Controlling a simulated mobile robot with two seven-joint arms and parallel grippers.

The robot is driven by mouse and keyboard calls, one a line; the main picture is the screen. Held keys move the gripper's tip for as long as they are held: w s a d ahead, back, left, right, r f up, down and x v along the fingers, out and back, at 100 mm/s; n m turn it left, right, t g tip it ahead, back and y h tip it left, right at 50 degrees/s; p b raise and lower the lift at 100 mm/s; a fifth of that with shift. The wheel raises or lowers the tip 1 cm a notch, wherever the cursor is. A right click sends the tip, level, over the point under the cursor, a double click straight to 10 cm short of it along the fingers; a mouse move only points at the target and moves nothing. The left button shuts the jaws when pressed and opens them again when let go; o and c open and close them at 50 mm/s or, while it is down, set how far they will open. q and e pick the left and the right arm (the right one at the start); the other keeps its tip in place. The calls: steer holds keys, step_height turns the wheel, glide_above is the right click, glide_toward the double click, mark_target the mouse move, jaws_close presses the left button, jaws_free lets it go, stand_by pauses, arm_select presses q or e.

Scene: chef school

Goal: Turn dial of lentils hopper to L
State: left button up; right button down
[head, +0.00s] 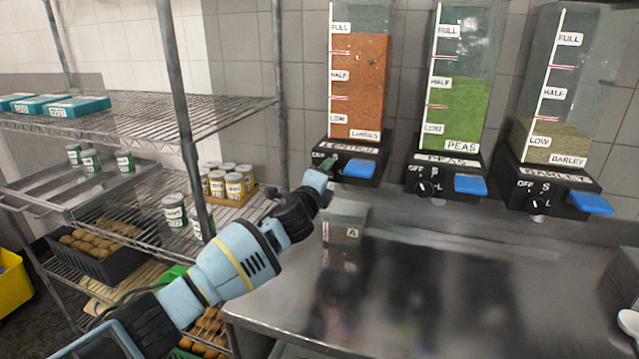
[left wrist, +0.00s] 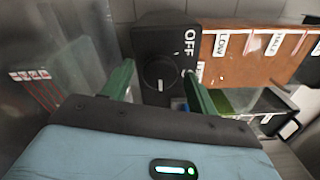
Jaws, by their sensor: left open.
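The lentils hopper (head: 358,85) hangs on the wall, filled with orange lentils to just below FULL. Its black base carries a blue lever (head: 359,168). Its dial is hidden behind my left gripper in the head view. In the left wrist view the round black dial (left wrist: 159,73) shows a white mark, with the OFF label (left wrist: 190,43) beside it. My left gripper (head: 326,164) is at the left of the hopper base. Its open green fingers stand on either side of the dial, apart from it (left wrist: 160,88). My right gripper is out of view.
The peas hopper (head: 460,90) and barley hopper (head: 562,90) hang to the right. A steel counter (head: 440,300) lies below, mostly clear, with a grey container (head: 345,225) at the back. A wire shelf rack (head: 150,112) with cans stands left, close to my arm.

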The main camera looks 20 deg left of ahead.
arm_select(q)
steer(key=s, duration=0.7)
steer(key=shift+s+a, duration=0.15)
steer(key=shift+s, duration=0.2)
steer(key=shift+f, duration=0.1)
